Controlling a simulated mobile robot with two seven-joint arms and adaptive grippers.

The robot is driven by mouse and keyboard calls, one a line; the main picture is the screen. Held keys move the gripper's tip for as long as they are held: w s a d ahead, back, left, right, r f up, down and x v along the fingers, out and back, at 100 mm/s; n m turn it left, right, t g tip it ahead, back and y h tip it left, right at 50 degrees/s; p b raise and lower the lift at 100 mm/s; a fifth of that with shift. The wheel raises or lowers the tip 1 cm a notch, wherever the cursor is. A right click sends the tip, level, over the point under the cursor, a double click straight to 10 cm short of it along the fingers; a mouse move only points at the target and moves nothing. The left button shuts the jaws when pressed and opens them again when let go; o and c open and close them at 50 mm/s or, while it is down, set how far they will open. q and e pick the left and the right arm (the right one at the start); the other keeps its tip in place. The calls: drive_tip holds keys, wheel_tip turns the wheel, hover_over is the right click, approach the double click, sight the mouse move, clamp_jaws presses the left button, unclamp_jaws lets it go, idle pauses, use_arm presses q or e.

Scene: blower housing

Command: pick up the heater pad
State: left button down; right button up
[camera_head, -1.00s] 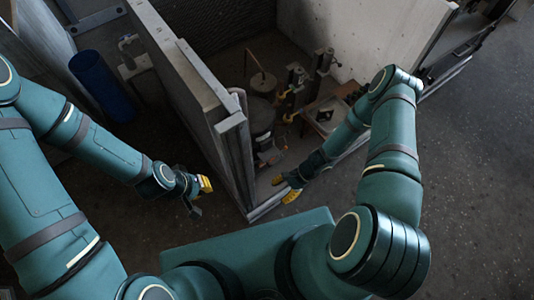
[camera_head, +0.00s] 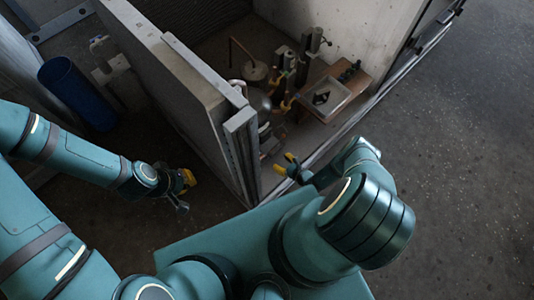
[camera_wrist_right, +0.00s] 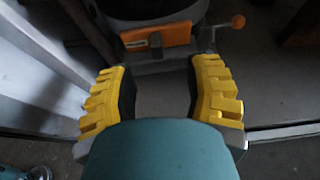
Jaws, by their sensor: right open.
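An orange flat piece with a dark slot (camera_wrist_right: 160,40) lies ahead of my right gripper in the right wrist view, against a dark rounded body. It may be the heater pad, but I cannot be sure. My right gripper (camera_wrist_right: 160,75) is open, with its yellow fingers wide apart and nothing between them, short of the orange piece. In the head view my right gripper (camera_head: 285,164) is at the front opening of the walled enclosure. My left gripper (camera_head: 185,183) is outside the enclosure's left wall; its jaws are too small to read.
The enclosure's left wall (camera_head: 190,85) stands between my two grippers. Inside are a wooden box (camera_head: 335,97), a dark upright stand (camera_head: 308,55) and a round base with a rod (camera_head: 254,70). A blue cylinder (camera_head: 75,92) stands at the left. Open floor (camera_head: 470,150) is at the right.

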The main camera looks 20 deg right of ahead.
sight(271, 155)
drive_tip(key=b+x, duration=0.2)
drive_tip(key=x, duration=0.5)
drive_tip(key=shift+w+a, duration=0.2)
drive_tip(key=shift+a, duration=0.1)
drive_tip(key=shift+r, duration=0.1)
clamp_jaws()
